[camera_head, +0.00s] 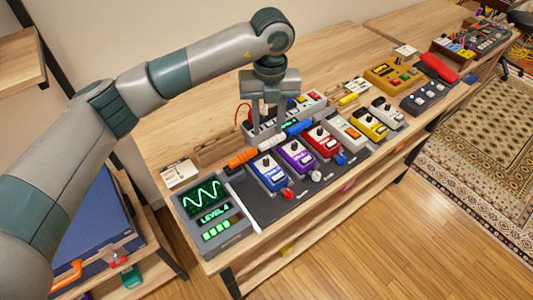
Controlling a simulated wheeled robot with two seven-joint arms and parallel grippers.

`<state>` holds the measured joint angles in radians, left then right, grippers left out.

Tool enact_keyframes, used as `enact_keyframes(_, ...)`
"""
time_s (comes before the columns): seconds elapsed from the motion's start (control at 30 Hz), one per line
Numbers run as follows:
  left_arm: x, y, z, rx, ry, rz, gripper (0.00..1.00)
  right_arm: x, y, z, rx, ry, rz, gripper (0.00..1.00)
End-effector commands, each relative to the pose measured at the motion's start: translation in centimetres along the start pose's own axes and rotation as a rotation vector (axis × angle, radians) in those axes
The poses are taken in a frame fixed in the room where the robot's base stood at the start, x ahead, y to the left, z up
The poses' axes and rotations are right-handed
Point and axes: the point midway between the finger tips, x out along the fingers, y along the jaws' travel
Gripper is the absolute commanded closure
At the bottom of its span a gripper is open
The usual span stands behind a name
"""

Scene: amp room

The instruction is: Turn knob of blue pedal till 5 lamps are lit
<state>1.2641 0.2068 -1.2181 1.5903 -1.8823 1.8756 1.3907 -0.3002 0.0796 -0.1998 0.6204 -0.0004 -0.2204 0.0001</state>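The blue pedal (269,172) lies at the left end of the front row on the dark pedalboard. Its knob is small at this size, and I cannot tell how it is turned. A grey display unit (215,217) to its left shows a green wave, the text "LEVEL 4" and a row of lamps (221,229). Several lamps are lit green; the right end of the row looks dark reddish. My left gripper (268,128) points down behind the blue pedal, its two fingers apart with a gap between them. I see nothing held. My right gripper is out of view.
Purple (297,157), red (322,142), grey and yellow pedals stand right of the blue one. Orange, white and blue cable pieces (270,143) lie behind the row. Another multi-knob unit (314,103) stands behind the gripper. Bare tabletop (185,115) lies at the back left.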

Motion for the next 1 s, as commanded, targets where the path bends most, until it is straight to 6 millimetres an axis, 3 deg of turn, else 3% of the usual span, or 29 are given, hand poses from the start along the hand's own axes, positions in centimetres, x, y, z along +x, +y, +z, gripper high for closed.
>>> enact_keyframes(0.6, 10.6, 0.1, -0.1, -0.001, 0.002, 0.001, 0.65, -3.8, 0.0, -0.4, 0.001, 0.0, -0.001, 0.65)
enact_keyframes(0.8, 12.5, 0.0, 0.0, 0.0, 0.001, 0.0, 0.65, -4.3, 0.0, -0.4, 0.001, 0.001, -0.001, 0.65)
enact_keyframes(1.0, 13.1, 0.0, 0.0, 0.0, 0.0, 0.0, 0.65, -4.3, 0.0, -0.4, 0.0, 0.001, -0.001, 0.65)
